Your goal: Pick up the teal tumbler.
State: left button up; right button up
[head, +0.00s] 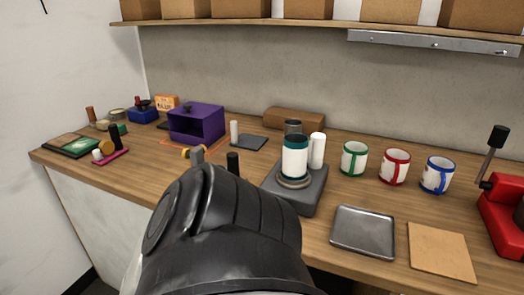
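The teal tumbler (295,157) is in the head view, right of the middle. It has a white body with teal bands at top and bottom. It stands upright on a round ring on a dark grey stand (310,196). A white cylinder stands close to its right side, and a dark cylindrical part shows behind its top. A large black link of my arm fills the lower middle, left of and nearer than the stand. I see no gripper fingers clearly; the link may hide them. Nothing of mine visibly touches the tumbler.
Mugs with green (354,158), red (394,166) and blue (436,175) trim stand at right. A metal tray (363,230), a tan board (440,252) and a red press (502,212) are nearer. A purple box (196,122) stands left. A shelf (320,27) with boxes is above.

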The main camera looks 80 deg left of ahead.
aim_at(296, 145)
jog(key=u, duration=2.65)
